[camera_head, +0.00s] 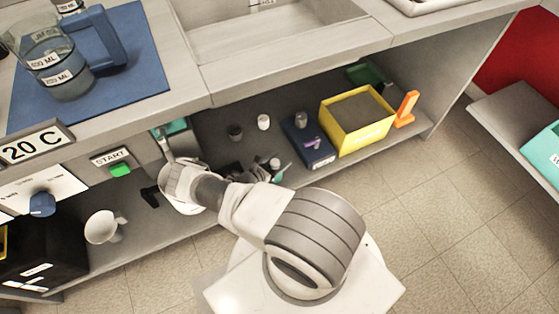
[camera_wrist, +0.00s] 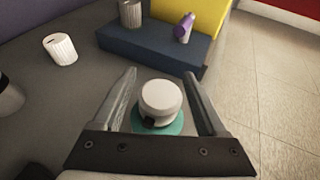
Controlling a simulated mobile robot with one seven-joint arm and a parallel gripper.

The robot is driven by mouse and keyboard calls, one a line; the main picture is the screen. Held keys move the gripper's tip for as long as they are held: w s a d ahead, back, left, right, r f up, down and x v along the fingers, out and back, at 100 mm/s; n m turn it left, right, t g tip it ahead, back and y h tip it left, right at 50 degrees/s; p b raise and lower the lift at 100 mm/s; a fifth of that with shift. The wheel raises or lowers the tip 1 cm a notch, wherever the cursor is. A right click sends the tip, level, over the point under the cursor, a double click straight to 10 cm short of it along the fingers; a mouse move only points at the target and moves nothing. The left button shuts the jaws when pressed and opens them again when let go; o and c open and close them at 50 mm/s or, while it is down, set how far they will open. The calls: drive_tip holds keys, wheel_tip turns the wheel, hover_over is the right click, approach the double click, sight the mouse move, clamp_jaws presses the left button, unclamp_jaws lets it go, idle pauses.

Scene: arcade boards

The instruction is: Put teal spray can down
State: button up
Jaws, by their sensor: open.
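The teal spray can (camera_wrist: 158,104) shows in the wrist view from above, with a white top and a teal body below. It stands between the two fingers of my gripper (camera_wrist: 160,108), which are open with a gap visible on each side of the white top. In the head view the can's white top (camera_head: 274,163) shows on the lower shelf, beside my gripper (camera_head: 262,171). Much of the can's body is hidden under its top and by the fingers.
A blue box (camera_head: 307,146) with a purple item (camera_wrist: 184,27) and a grey cup on it is just beyond. A yellow bin (camera_head: 357,120) and an orange item (camera_head: 406,108) stand to its right. A white ribbed cup (camera_wrist: 60,48) is at left. The counter (camera_head: 250,75) overhangs the shelf.

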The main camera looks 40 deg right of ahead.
drive_tip(key=p+v, duration=0.2)
drive_tip(key=v, duration=0.8)
drive_tip(key=shift+a+r+p, duration=0.15)
drive_tip(key=shift+p, duration=0.25)
drive_tip(key=shift+s+a+r, duration=0.15)
drive_tip(key=shift+a, duration=0.55)
